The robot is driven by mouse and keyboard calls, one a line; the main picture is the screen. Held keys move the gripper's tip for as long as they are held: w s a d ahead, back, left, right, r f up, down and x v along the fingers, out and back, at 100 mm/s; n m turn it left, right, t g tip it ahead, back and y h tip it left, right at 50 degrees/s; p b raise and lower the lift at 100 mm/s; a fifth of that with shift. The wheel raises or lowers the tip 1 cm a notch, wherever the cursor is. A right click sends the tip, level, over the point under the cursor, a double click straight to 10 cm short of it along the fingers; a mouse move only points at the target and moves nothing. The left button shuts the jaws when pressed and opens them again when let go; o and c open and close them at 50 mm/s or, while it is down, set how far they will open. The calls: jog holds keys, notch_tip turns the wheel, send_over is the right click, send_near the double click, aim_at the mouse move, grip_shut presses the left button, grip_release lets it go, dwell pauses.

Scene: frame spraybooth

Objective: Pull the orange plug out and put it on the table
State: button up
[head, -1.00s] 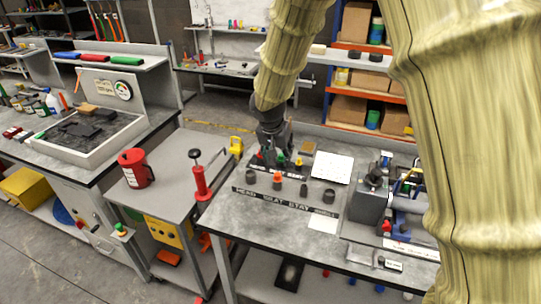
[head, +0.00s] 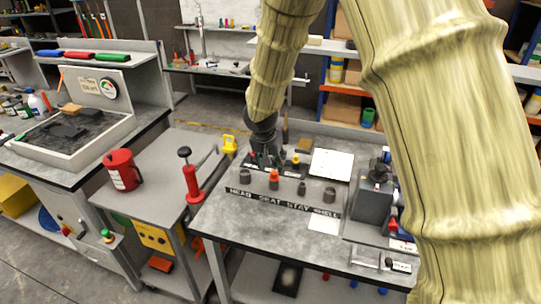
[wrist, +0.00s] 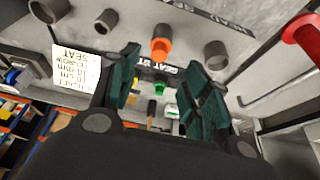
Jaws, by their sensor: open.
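The orange plug (head: 274,175) sits upright in a grey socket, second from the left in the front row on the bench (head: 265,248). The lettered strip in front of this row reads HEAD SEAT STAY SHELL. In the wrist view the orange plug (wrist: 162,47) shows upside down in its socket, just beyond and between my fingertips. My gripper (wrist: 160,62) is open, with its dark green fingers apart and nothing between them. In the head view my gripper (head: 267,158) hangs behind the front row, close to the back row of plugs, and partly hides that row.
A yellow plug (head: 296,158) stands in the back row; a green plug (wrist: 158,88) shows in the wrist view. Empty grey sockets flank the orange plug. A white card (head: 331,163) and a grey box (head: 371,200) are to the right. The bench's front left is clear.

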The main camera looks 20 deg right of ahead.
aim_at(274, 173)
jog(key=shift+p+x, duration=1)
jog(key=shift+x, duration=2.9)
jog(key=shift+d, duration=0.1)
jog(key=shift+r, duration=0.1)
grip_shut()
jog(key=shift+r+p, duration=0.5)
jog(key=shift+r, duration=0.35)
jog(key=shift+r+p, duration=1.15)
jog(key=shift+r, duration=0.9)
